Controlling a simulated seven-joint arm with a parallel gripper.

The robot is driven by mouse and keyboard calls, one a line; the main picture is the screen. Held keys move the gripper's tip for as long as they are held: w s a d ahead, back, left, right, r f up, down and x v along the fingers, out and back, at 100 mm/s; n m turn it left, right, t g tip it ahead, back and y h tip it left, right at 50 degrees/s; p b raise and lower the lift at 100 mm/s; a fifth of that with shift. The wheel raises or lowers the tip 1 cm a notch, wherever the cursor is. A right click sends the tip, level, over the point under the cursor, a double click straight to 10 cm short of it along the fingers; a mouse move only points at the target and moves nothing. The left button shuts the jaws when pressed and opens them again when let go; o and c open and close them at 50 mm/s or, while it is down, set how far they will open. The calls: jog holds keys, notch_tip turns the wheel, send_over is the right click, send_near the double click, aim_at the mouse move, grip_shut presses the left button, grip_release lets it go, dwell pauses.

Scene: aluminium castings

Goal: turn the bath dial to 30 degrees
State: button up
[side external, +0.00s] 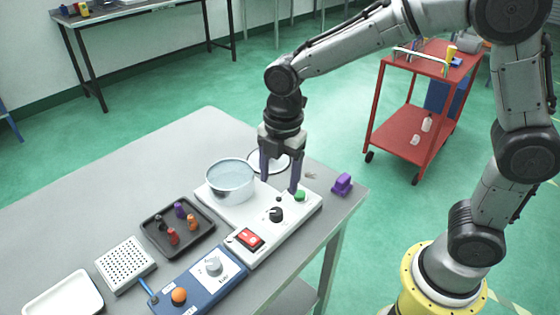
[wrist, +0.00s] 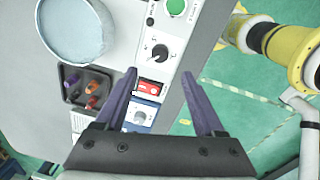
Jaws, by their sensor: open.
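The bath (side external: 230,183) is a round metal pot of clear liquid on a white unit. It also shows in the wrist view (wrist: 75,35). The bath dial (side external: 276,215) is a black knob on the unit's panel, between a green button (side external: 300,196) and a red switch (side external: 249,239). In the wrist view the dial (wrist: 159,52) lies just beyond the fingertips; its exact setting is too small to read. My gripper (side external: 280,186) is open and empty, pointing down above the panel, apart from the dial. Its two purple fingers (wrist: 160,73) are spread wide in the wrist view.
A blue box (side external: 205,283) with a grey dial (side external: 212,266) and an orange knob (side external: 179,296) adjoins the white unit. A dark tray (side external: 178,245) holds several small coloured pieces. A purple block (side external: 342,184) lies near the table edge. A red cart (side external: 414,129) stands behind.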

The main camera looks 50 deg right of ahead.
jog(key=shift+s+r, duration=0.15)
jog(key=shift+r, duration=2)
jog(key=s+d+r+m+t, duration=0.3)
jog(key=s+d+r+m, duration=0.2)
jog(key=s+d+r, duration=0.35)
jog(key=s+d+f+m+t, duration=0.1)
jog(key=s+f+m, duration=0.3)
jog(key=s+m, duration=0.6)
jog(key=d+m, duration=0.1)
jog(key=m, duration=0.4)
jog(key=shift+d+f+t, duration=0.15)
jog(key=shift+f+t, duration=0.2)
jog(key=shift+t, duration=0.05)
